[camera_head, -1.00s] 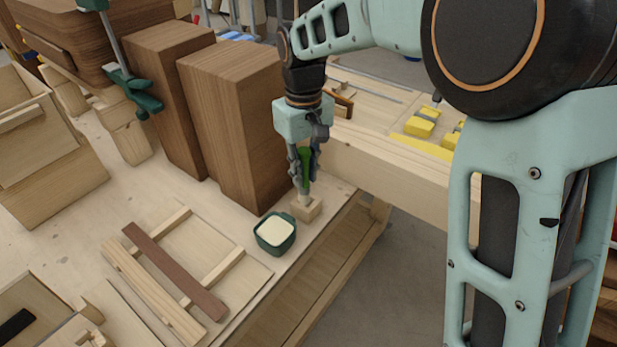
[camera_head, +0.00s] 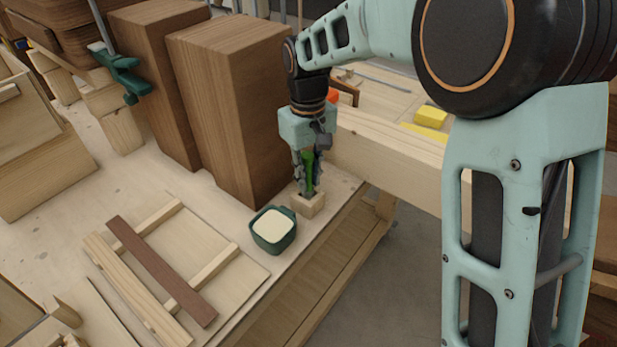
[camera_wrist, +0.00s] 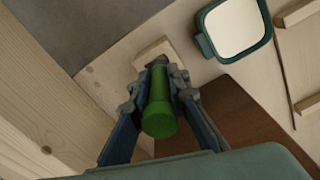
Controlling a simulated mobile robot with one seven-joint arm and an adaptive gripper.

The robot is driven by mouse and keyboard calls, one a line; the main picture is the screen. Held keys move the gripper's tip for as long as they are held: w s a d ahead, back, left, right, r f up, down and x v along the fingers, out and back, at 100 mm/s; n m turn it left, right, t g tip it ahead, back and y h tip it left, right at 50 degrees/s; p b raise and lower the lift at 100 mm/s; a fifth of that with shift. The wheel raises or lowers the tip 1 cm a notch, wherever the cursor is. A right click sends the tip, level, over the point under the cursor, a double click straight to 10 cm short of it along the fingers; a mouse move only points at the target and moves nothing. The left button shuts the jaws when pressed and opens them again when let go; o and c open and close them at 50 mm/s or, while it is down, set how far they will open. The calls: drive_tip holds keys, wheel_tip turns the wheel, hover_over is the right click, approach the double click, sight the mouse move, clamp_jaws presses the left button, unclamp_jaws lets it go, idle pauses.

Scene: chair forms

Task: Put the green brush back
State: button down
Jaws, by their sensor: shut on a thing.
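My gripper (camera_head: 307,188) points down and is shut on the green brush (camera_head: 308,163), which stands roughly upright between the fingers. In the wrist view the brush's round green end (camera_wrist: 160,118) faces the camera, with the fingers on both sides. The brush's lower end is at a small pale wooden block (camera_head: 311,206) near the bench edge; the block also shows in the wrist view (camera_wrist: 153,54). The fingers hide whether the lower end sits in the block or just above it.
A dark green pot with cream contents (camera_head: 273,231) stands just left of the block. A tall brown wooden block (camera_head: 230,115) rises close behind. A slatted wooden frame (camera_head: 165,270) lies at left. A pale beam (camera_head: 390,150) is to the right, with open floor below it.

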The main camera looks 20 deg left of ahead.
sight(308, 156)
drive_tip(key=shift+f, duration=0.25)
drive_tip(key=c, duration=1.8)
unclamp_jaws()
drive_tip(key=shift+c, duration=0.2)
wheel_tip(308, 156, up, 13)
drive_tip(key=shift+f, duration=0.2)
